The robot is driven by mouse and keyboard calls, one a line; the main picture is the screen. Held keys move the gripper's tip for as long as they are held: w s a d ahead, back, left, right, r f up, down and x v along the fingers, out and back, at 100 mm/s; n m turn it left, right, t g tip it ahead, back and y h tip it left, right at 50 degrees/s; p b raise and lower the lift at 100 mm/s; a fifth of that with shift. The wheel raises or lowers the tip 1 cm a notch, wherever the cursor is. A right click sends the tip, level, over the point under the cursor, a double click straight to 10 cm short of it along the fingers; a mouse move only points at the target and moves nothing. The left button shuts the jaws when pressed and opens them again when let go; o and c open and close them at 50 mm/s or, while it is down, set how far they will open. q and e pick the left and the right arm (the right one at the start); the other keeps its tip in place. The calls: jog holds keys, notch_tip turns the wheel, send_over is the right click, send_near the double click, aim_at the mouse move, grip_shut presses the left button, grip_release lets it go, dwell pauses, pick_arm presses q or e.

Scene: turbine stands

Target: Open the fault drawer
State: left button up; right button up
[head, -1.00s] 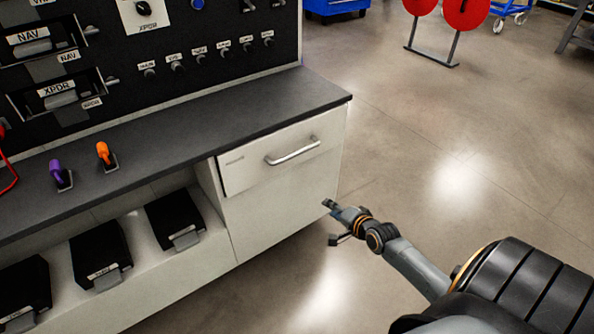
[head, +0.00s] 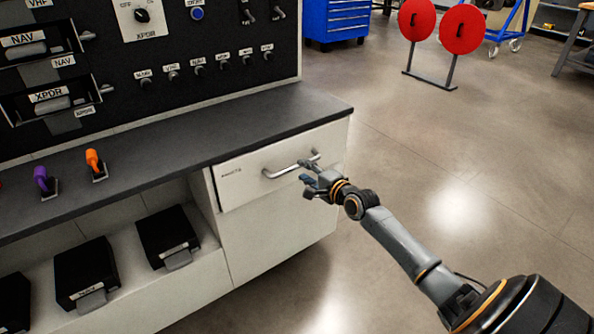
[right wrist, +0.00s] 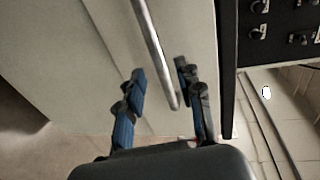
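The drawer (head: 240,190) has a white front with a small label and sits under the right end of the dark worktop. It looks shut. Its silver bar handle (head: 285,171) runs across the front. My right gripper (head: 304,171) is at the right end of the handle. In the right wrist view, the two blue-padded fingers (right wrist: 160,78) are apart, with the end of the handle (right wrist: 155,45) showing between them. I cannot tell whether either finger touches it. My left gripper is not in view.
The worktop (head: 250,115) overhangs above the drawer. A purple lever (head: 43,180) and an orange lever (head: 95,163) stand on it. Black boxes (head: 166,236) sit on the low shelf at left. The floor (head: 400,180) in front and right is clear.

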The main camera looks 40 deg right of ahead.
aim_at(299, 167)
jog(key=shift+w+f+b, duration=0.25)
jog(key=shift+w+b, duration=0.15)
jog(key=shift+w, duration=0.8)
jog(key=shift+w+f+b, duration=0.2)
jog(key=shift+w+b, duration=0.15)
jog(key=shift+w, duration=0.8)
jog(key=shift+c, duration=0.4)
grip_shut()
